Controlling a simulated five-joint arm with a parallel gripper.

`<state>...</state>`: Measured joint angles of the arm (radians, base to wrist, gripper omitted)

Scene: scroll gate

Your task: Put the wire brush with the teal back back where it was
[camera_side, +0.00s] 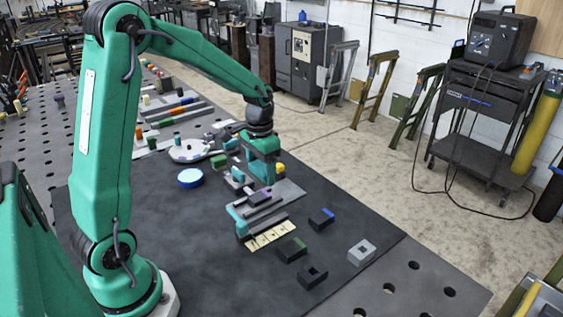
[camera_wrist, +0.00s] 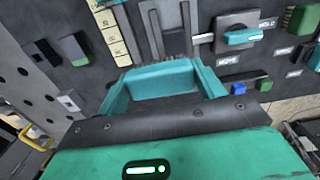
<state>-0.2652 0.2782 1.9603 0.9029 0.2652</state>
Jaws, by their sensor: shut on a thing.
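My gripper (camera_side: 266,180) is above the middle of the dark mat, near the grey slotted plate (camera_side: 285,192). In the wrist view my gripper (camera_wrist: 162,88) is shut, with a teal slab between its fingers. The slab looks like the back of the wire brush (camera_wrist: 162,80), though its colour blends with the teal fingers. The slotted plate (camera_wrist: 165,28) lies just beyond the gripper in the wrist view.
A cream label strip (camera_side: 270,236) lies beside the plate. A blue-marked block (camera_side: 322,218), a green-marked block (camera_side: 292,248) and a grey holed block (camera_side: 361,252) stand nearer the front. A teal-handled switch (camera_wrist: 240,38) stands beside the plate.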

